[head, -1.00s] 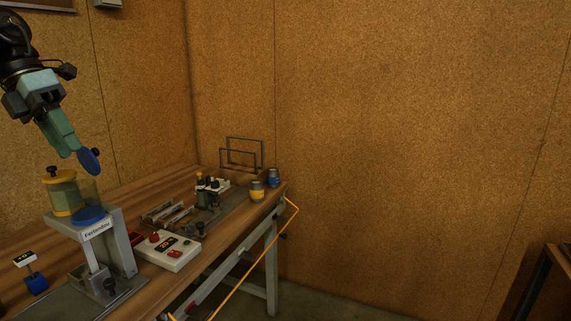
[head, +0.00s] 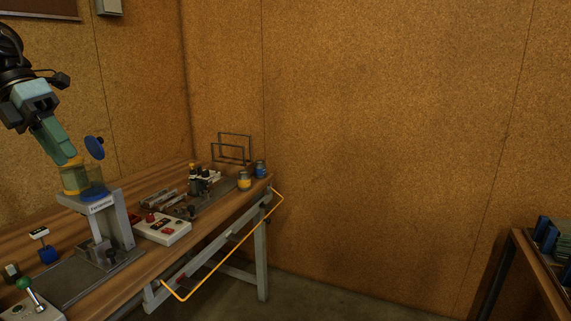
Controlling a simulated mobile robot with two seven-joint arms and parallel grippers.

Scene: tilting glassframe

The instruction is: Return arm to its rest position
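My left gripper (head: 68,158) is at the upper left, with teal fingers pointing down and right. Its tips overlap the top of a clear jar with a yellow base (head: 74,184) in the picture; I cannot tell whether they touch. The fingers overlap, so their opening is unclear. A blue disc with a black knob (head: 95,148) is tilted above and right of the tips, with a gap in the picture. What holds it up is hidden. A second clear jar with a blue base (head: 95,195) stands on the labelled grey stand (head: 122,228). My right gripper is out of view.
The wooden workbench (head: 110,272) holds a white control box (head: 162,229), wire frames (head: 231,149), a yellow pot (head: 244,181) and a blue pot (head: 260,169). A yellow tube (head: 226,258) hangs at its front. Another table (head: 535,268) stands right. Floor between is clear.

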